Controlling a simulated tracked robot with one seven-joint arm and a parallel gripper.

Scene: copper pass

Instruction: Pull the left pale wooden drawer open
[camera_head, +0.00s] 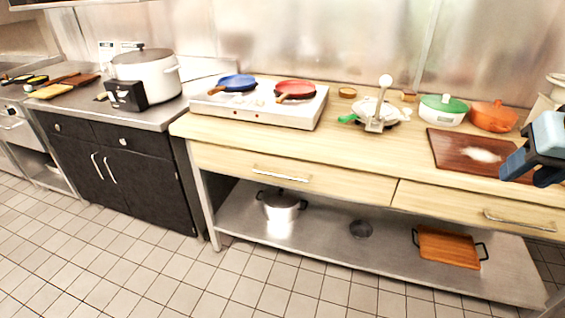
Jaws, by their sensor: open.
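The left pale wooden drawer (225,162) is set in the front of the wooden-topped counter and looks shut. Its horizontal silver bar handle (281,174) is near the middle of its front. My gripper (530,170) is at the right edge of the view, in front of the right part of the counter. It is open and well apart from the left drawer and its handle. I see nothing held between its fingers. Part of my arm is cut off by the picture's edge.
The right pale drawer (470,204) looks shut. The countertop holds a white stove (262,107) with two pans, a green-lidded pot (443,109), an orange pot (493,116) and a dark cutting board (462,151). A steel shelf (325,245) lies below. The tiled floor (130,270) in front is clear.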

